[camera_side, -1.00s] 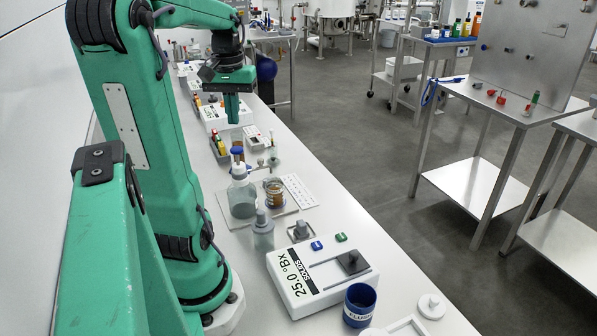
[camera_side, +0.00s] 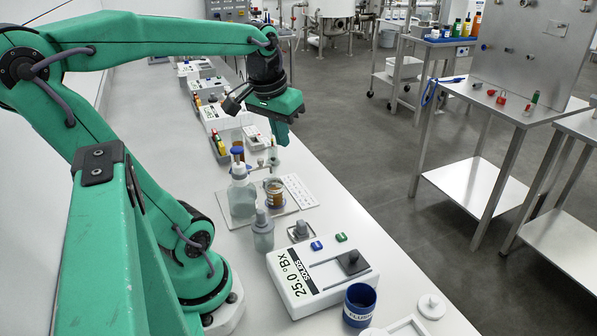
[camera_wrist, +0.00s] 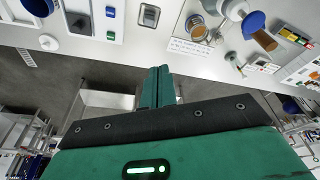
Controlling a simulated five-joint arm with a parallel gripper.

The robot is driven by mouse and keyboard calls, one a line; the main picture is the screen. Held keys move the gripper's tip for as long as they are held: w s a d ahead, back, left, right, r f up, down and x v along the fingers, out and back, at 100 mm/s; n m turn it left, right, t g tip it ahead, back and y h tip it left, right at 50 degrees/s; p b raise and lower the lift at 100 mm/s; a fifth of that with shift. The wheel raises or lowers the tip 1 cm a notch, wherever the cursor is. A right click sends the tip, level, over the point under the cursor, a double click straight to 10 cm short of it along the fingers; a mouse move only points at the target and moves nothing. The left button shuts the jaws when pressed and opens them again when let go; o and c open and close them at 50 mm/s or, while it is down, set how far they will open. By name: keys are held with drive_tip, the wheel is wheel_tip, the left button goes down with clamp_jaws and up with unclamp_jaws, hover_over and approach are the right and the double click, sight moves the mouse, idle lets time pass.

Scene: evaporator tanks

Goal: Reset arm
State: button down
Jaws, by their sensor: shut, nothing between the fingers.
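My gripper (camera_side: 279,134) is shut and empty, with its fingers pointing down. It hangs above the right edge of the white bench (camera_side: 342,217), beyond the clear bottle and the amber jar in the side view. In the wrist view my gripper (camera_wrist: 158,84) shows its green fingers pressed together, with grey floor and the bench edge behind them. My arm reaches out over the bench from the left.
A refractometer reading 25.0 °Bx (camera_side: 322,276), a blue cup (camera_side: 359,305), a clear bottle (camera_side: 241,195), a grey-capped bottle (camera_side: 263,233) and an amber jar (camera_side: 274,191) stand on the bench. Steel tables (camera_side: 480,185) stand right, across open floor.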

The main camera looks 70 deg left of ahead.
drive_tip(key=d+f+m+t+h, duration=0.1)
drive_tip(key=d+m, duration=0.4)
drive_tip(key=d, duration=0.7)
drive_tip(key=shift+s+f+m+t, duration=0.3)
drive_tip(key=shift+f+m+t, duration=0.15)
drive_tip(key=shift+t, duration=0.55)
